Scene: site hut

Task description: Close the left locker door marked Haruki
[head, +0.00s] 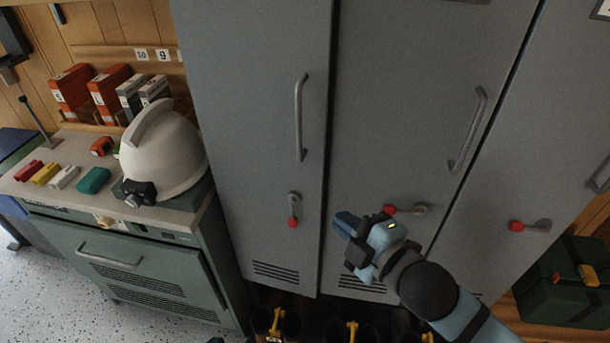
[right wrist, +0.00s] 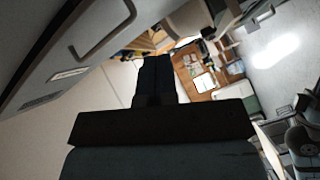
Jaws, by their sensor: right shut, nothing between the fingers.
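The left locker door (head: 250,120) is a grey panel with a vertical bar handle (head: 300,118) near its right edge. Below the handle, its red-tipped latch lever (head: 293,210) hangs straight down. The door looks flush or nearly so with the middle door; I cannot tell if a small gap is open. Its name label is out of the head view. My right gripper (head: 345,225) is shut and empty, in front of the lower middle door, just right of the left door's edge. Its dark closed fingers (right wrist: 154,80) also show in the right wrist view. My left gripper is not in view.
The middle locker door (head: 420,120) and right locker door (head: 550,130) have their red-tipped levers sideways. A bench with a white helmet (head: 165,155) stands at left. Boots (head: 275,325) sit below the lockers. A green box (head: 565,285) is at lower right.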

